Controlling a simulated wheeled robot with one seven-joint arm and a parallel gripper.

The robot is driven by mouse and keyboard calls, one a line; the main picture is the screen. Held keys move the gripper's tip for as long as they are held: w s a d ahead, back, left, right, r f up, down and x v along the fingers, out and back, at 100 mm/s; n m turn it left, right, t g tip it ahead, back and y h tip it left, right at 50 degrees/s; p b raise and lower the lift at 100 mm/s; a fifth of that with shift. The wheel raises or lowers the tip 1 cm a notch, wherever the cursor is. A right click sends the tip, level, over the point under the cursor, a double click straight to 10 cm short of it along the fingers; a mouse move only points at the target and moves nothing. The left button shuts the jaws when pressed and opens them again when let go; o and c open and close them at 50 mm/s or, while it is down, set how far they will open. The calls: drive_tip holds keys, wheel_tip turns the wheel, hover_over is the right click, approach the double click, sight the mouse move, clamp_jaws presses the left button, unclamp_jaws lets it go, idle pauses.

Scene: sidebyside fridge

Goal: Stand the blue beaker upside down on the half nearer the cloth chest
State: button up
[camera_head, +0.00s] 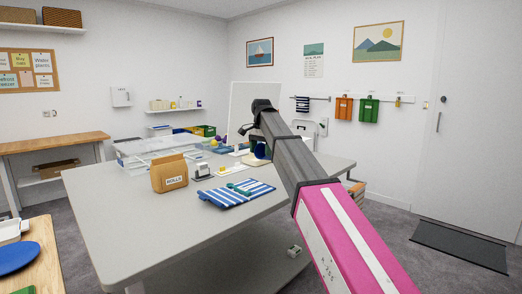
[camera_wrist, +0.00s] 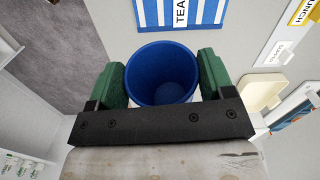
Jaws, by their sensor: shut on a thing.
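My gripper (camera_wrist: 162,70) is shut on the blue beaker (camera_wrist: 165,88), with one green finger pad on each side of it. In the wrist view the beaker's open mouth faces the camera and I see down its inside. In the head view my arm reaches over the table, and the beaker and fingers are mostly hidden behind its end. A blue-and-white striped item with a label reading "TEA" (camera_wrist: 180,14) lies beyond the beaker in the wrist view. I cannot make out a cloth chest or a surface split in halves for certain.
The grey table (camera_head: 150,228) holds a brown "ROLLS" bag (camera_head: 170,174), a striped cloth (camera_head: 225,196) with a green item on it, and a clear bin (camera_head: 135,152). A cream object (camera_wrist: 262,95) is right of the gripper. The table's front left is clear.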

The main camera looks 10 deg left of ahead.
drive_tip(key=n+t, duration=0.2)
drive_tip(key=n, duration=0.1)
drive_tip(key=n+t, duration=0.1)
drive_tip(key=shift+s+d+f+n+t+h, duration=0.1)
drive_tip(key=shift+s+f+n+t+h, duration=0.2)
drive_tip(key=shift+s+n, duration=0.1)
drive_tip(key=n+t+y, duration=0.1)
drive_tip(key=n, duration=0.1)
drive_tip(key=n+t+y, duration=0.1)
drive_tip(key=n+t, duration=0.1)
drive_tip(key=shift+d+f+n, duration=0.1)
drive_tip(key=shift+f+n, duration=0.1)
drive_tip(key=shift+n, duration=0.2)
drive_tip(key=n+y, duration=0.1)
drive_tip(key=n, duration=0.1)
drive_tip(key=n+t+y, duration=0.1)
drive_tip(key=y, duration=0.1)
drive_tip(key=shift+w+f+n+y, duration=0.1)
drive_tip(key=shift+w+n+y, duration=0.1)
drive_tip(key=shift+n+y, duration=0.15)
drive_tip(key=n+y, duration=0.3)
drive_tip(key=n+g+y, duration=0.1)
drive_tip(key=shift+w+a+f+n, duration=0.1)
drive_tip(key=shift+a+f+n, duration=0.1)
drive_tip(key=shift+f+n, duration=0.1)
drive_tip(key=shift+d, duration=0.1)
drive_tip(key=shift+f, duration=4.95)
drive_tip(key=shift+f, duration=0.55)
